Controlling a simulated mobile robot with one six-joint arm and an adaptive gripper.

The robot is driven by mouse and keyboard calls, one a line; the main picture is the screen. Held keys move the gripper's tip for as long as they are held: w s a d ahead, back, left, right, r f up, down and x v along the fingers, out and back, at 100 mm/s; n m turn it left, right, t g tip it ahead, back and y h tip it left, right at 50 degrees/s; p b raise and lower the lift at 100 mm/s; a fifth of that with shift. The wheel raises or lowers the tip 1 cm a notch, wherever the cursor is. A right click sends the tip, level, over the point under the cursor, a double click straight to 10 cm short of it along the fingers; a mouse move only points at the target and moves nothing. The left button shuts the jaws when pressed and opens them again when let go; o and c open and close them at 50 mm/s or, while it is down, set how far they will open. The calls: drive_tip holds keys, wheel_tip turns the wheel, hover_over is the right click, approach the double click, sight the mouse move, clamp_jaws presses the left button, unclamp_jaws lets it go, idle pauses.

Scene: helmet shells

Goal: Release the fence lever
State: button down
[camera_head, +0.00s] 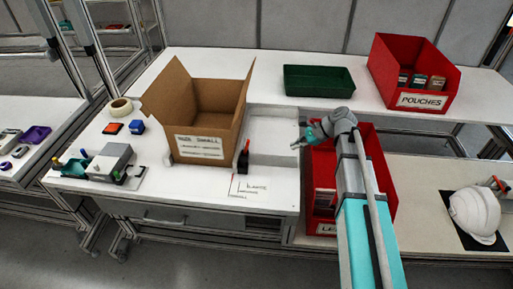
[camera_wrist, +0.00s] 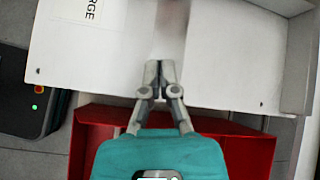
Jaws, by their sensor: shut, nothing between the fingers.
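A dark upright handle with a reddish part (camera_head: 243,158), which looks like the fence lever, stands at the front right corner of the cardboard box (camera_head: 212,102). My gripper (camera_head: 295,146) is to the right of it, above the right side of the white worktop and clear of the lever. In the wrist view my gripper (camera_wrist: 160,82) is shut and empty over a white surface (camera_wrist: 215,65). A blurred brownish patch (camera_wrist: 172,14) shows at the top of that view; I cannot tell what it is.
A red bin (camera_head: 385,180) stands below my forearm, and its rim shows in the wrist view (camera_wrist: 250,150). A green tray (camera_head: 318,81) and a red pouches bin (camera_head: 386,68) are on the back shelf. A white helmet (camera_head: 473,212) lies at right.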

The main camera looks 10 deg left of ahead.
drive_tip(key=shift+w+a+r+m+g+y+b, duration=0.15)
drive_tip(key=shift+w+a+r+m+y+b, duration=0.15)
drive_tip(key=shift+w+a+m+y, duration=0.35)
drive_tip(key=shift+w+a+r+m+g+y+b, duration=0.15)
drive_tip(key=shift+w+a+r+m+y+b, duration=0.2)
drive_tip(key=shift+w+m+y, duration=0.35)
drive_tip(key=shift+a+f+m, duration=0.1)
drive_tip(key=shift+f+m, duration=0.05)
drive_tip(key=shift+m, duration=0.1)
drive_tip(key=b, duration=0.5)
approach(247, 147)
drive_tip(key=f, duration=0.2)
drive_tip(key=a+f, duration=0.1)
drive_tip(key=shift+w+f, duration=0.4)
drive_tip(key=shift+s+a+r, duration=0.1)
drive_tip(key=shift+a+r, duration=0.05)
drive_tip(key=shift+a, duration=0.35)
drive_tip(key=shift+a+r, duration=0.15)
drive_tip(key=shift+a, duration=0.4)
drive_tip(key=shift+s+a+r+p, duration=0.15)
drive_tip(key=shift+a+p, duration=0.1)
drive_tip(key=shift+a, duration=0.3)
drive_tip(key=shift+a+r+p, duration=0.1)
drive_tip(key=shift+a+p, duration=0.15)
drive_tip(key=shift+a, duration=0.35)
